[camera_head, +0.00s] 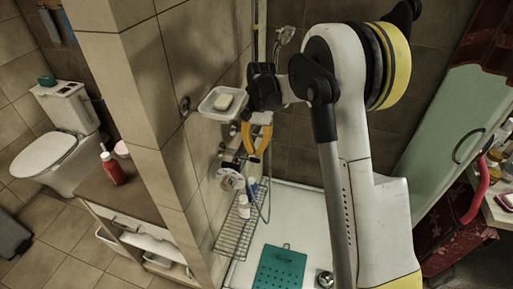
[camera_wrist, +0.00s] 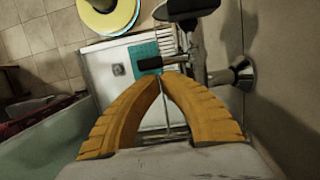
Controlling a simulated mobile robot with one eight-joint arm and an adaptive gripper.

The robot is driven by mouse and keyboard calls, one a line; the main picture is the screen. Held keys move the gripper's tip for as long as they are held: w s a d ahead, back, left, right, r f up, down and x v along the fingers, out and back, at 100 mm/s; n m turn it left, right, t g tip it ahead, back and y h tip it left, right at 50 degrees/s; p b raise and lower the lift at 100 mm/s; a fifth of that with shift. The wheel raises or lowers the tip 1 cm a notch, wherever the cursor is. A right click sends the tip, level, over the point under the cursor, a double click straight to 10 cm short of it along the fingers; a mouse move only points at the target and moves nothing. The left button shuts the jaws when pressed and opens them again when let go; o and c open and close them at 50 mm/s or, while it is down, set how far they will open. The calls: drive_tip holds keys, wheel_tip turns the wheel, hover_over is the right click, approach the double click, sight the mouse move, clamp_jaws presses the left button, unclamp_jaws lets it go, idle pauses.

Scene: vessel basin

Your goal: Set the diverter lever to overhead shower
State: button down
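My gripper (camera_head: 256,155) has two yellow fingers and is beside the tiled shower wall, below the soap dish. In the wrist view its fingertips (camera_wrist: 161,79) meet, with nothing clearly seen between them. A chrome mixer (camera_wrist: 196,68) stands out from the wall just beyond and to the right of the tips. A black-ended lever (camera_wrist: 150,63), apparently the diverter lever, points left from it, just past the fingertips; I cannot tell whether they touch. Another black handle (camera_wrist: 186,9) shows at the top. In the head view my gripper and arm hide much of the mixer.
A white soap dish (camera_head: 222,111) with soap juts from the wall close to my gripper. A wire rack (camera_head: 236,236) with bottles is below. A teal mat (camera_head: 280,270) lies in the white shower tray (camera_head: 298,226). A green panel (camera_head: 442,125) stands right.

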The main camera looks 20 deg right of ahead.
sight(253, 159)
drive_tip(key=shift+s+a+m+y+b, duration=0.15)
drive_tip(key=shift+s+m, duration=0.2)
drive_tip(key=shift+m, duration=0.3)
drive_tip(key=shift+s+m+y+b, duration=0.15)
drive_tip(key=shift+s+m, duration=0.2)
drive_tip(key=shift+m, duration=0.3)
drive_tip(key=shift+s+a+m+t, duration=0.2)
drive_tip(key=shift+s+m+t, duration=0.25)
drive_tip(key=shift+m, duration=0.55)
drive_tip(key=shift+s+a+m+t+b, duration=0.2)
drive_tip(key=shift+s+m, duration=0.1)
drive_tip(key=shift+m, duration=0.35)
drive_tip(key=shift+s+a+m+t+b, duration=0.1)
drive_tip(key=shift+s+a+m+b, duration=0.15)
drive_tip(key=shift+m, duration=0.4)
drive_tip(key=shift+s, duration=0.1)
drive_tip(key=shift+s+a, duration=0.2)
idle(1.3)
drive_tip(key=shift+r, duration=0.15)
wheel_tip(253, 159, up, 12)
drive_tip(key=d, duration=0.2)
drive_tip(key=shift+w+d+f, duration=0.25)
drive_tip(key=shift+w+d, duration=0.05)
drive_tip(key=shift+w, duration=0.15)
